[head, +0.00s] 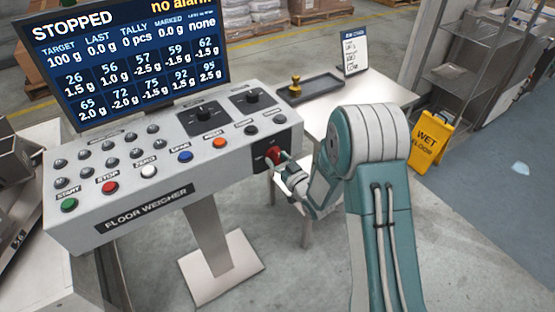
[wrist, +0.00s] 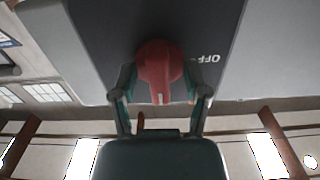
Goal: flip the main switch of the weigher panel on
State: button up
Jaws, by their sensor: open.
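The weigher panel (head: 160,165) is a grey sloped console on a post, labelled FLOOR WEIGHER. Its main switch (head: 272,154) is a red rotary knob on a black plate at the right end of the console front. In the wrist view the red knob (wrist: 160,70) is close, with the word OFF, upside down, to its right. My gripper (head: 284,163) is right at the knob, reaching in from the right. In the wrist view my gripper (wrist: 160,88) is open, with one finger on each side of the knob. I cannot tell whether the fingers touch it.
The screen (head: 125,55) above the console reads STOPPED and "no alarm". Buttons and two black dials cover the console top. A steel table (head: 385,90) with a dark tray (head: 310,88) and a brass weight (head: 295,85) stands behind. A yellow wet-floor sign (head: 430,135) stands at right.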

jog(key=v, duration=1.2)
jog(key=shift+w, duration=0.1)
